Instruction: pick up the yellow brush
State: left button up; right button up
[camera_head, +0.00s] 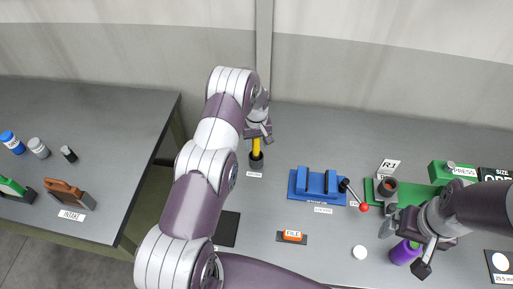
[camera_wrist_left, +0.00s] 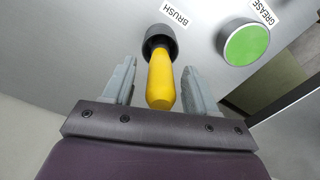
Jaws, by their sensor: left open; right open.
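The yellow brush (camera_head: 257,146) stands upright in a dark round holder (camera_head: 257,163) on the grey bench, left of the blue fixture. In the left wrist view the brush's yellow handle (camera_wrist_left: 161,80) lies between the two grey fingers, with a visible gap on each side. My left gripper (camera_head: 258,135) is open around the top of the handle. The dark holder (camera_wrist_left: 160,39) shows beyond the handle, beside a BRUSH label (camera_wrist_left: 175,14). My right gripper (camera_head: 405,245) is open at the lower right, around or beside a purple cylinder (camera_head: 405,252); I cannot tell which.
A blue fixture (camera_head: 318,185) with a red-knobbed lever stands right of the brush. An orange FILE block (camera_head: 292,236) and a white disc (camera_head: 360,252) lie nearer. A green round GREASE item (camera_wrist_left: 246,44) is near the holder. Bench surface between brush and fixture is clear.

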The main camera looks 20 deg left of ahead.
pick_arm(q)
jog(key=shift+a, duration=0.1)
jog(key=shift+f, duration=0.1)
jog(key=c, duration=0.4)
grip_shut()
